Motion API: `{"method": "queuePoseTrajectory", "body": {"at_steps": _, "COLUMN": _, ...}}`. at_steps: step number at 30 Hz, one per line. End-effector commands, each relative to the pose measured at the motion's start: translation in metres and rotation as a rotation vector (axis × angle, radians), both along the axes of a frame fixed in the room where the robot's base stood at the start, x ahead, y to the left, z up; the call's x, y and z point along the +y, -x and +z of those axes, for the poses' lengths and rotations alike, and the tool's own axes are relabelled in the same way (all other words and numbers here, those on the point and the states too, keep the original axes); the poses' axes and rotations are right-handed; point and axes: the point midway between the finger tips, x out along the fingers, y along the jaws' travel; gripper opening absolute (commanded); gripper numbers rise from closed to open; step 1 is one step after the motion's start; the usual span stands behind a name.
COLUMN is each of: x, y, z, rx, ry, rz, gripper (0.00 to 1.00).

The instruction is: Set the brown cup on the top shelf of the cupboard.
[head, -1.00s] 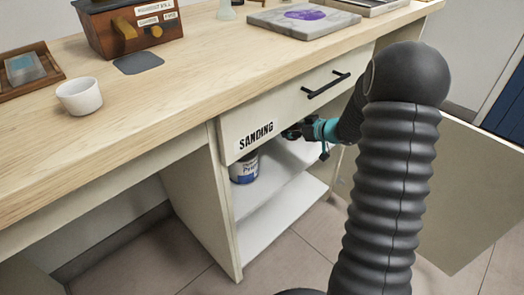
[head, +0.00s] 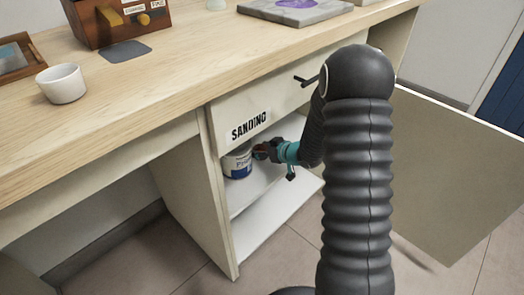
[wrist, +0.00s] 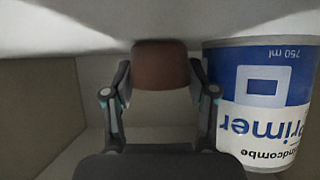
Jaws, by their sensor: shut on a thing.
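The brown cup (wrist: 160,64) is between the fingers of my gripper (wrist: 160,84) in the wrist view, which shows the scene upside down. My gripper is shut on it. In the head view my gripper (head: 264,150) reaches inside the open cupboard (head: 188,195), above its top shelf (head: 250,191), under the drawer marked SANDING. The cup is small and mostly hidden there by the gripper. It is close to the white shelf surface (wrist: 100,20); I cannot tell whether it touches.
A Primer can (head: 237,163) stands on the same shelf, close beside the cup; it is large in the wrist view (wrist: 262,100). The open door (head: 465,170) is at the right. A white cup (head: 62,83) stands on the worktop (head: 140,85).

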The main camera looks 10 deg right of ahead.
Motion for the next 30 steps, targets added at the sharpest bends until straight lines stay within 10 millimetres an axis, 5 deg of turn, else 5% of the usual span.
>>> {"method": "queuePoseTrajectory", "body": {"at_steps": 11, "x": 0.000, "y": 0.000, "z": -0.004, "rx": -0.001, "ry": 0.000, "rz": 0.000, "gripper": 0.22}}
{"method": "queuePoseTrajectory", "body": {"at_steps": 12, "x": 0.000, "y": 0.000, "z": -0.003, "rx": -0.001, "ry": 0.000, "rz": 0.000, "gripper": 0.67}}
{"method": "queuePoseTrajectory", "body": {"at_steps": 24, "x": 0.000, "y": 0.000, "z": 0.003, "rx": -0.003, "ry": 0.001, "rz": 0.000, "gripper": 0.68}}
{"method": "queuePoseTrajectory", "body": {"at_steps": 30, "x": -0.016, "y": 0.019, "z": 0.016, "rx": -0.003, "ry": 0.001, "rz": -0.003, "gripper": 0.68}}
